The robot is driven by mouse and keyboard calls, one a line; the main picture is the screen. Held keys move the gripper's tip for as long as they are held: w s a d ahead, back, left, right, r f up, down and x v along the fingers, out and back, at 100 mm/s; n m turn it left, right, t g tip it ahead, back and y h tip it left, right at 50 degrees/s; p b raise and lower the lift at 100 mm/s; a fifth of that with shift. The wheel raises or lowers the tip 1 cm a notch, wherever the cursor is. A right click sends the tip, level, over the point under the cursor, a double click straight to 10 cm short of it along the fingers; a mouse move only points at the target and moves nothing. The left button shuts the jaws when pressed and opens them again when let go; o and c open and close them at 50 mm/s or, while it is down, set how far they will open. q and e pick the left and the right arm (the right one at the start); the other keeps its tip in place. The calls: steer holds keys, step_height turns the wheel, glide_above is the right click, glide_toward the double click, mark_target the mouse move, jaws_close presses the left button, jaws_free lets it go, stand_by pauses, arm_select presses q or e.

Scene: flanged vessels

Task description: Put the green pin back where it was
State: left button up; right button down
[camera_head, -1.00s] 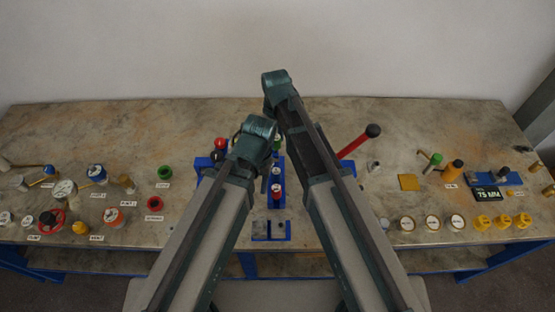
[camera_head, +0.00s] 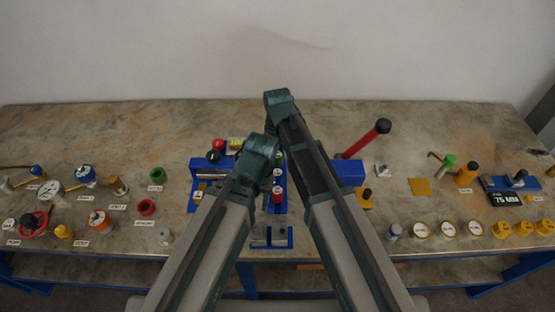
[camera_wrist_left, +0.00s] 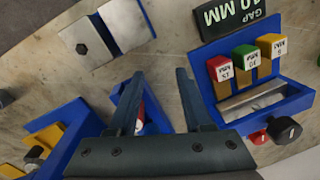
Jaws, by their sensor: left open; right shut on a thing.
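No object in view is clearly the green pin. A small green spot (camera_head: 281,156) shows between my two arms over the middle blue fixture (camera_head: 196,195), partly hidden. My right gripper (camera_head: 280,97) is above the back of the middle fixture. Its fingertips and what they hold are hidden.
A red lever (camera_head: 366,139) sticks up to the right of my arms. Loose parts line both table sides.

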arm_select(q)
steer(key=shift+r, duration=0.1)
arm_select(e)
steer(key=shift+r, duration=0.1)
arm_select(q)
steer(key=shift+f+b, duration=0.4)
steer(key=shift+f, duration=0.1)
arm_select(e)
steer(key=shift+f, duration=0.5)
steer(key=shift+c, duration=2.3)
jaws_free()
arm_select(q)
steer(key=shift+r, duration=0.15)
arm_select(e)
steer(key=shift+r, duration=0.15)
arm_select(q)
step_height(320, 180, up, 13)
steer(key=p, duration=1.3)
arm_select(e)
step_height(320, 180, up, 13)
steer(key=shift+f, duration=0.2)
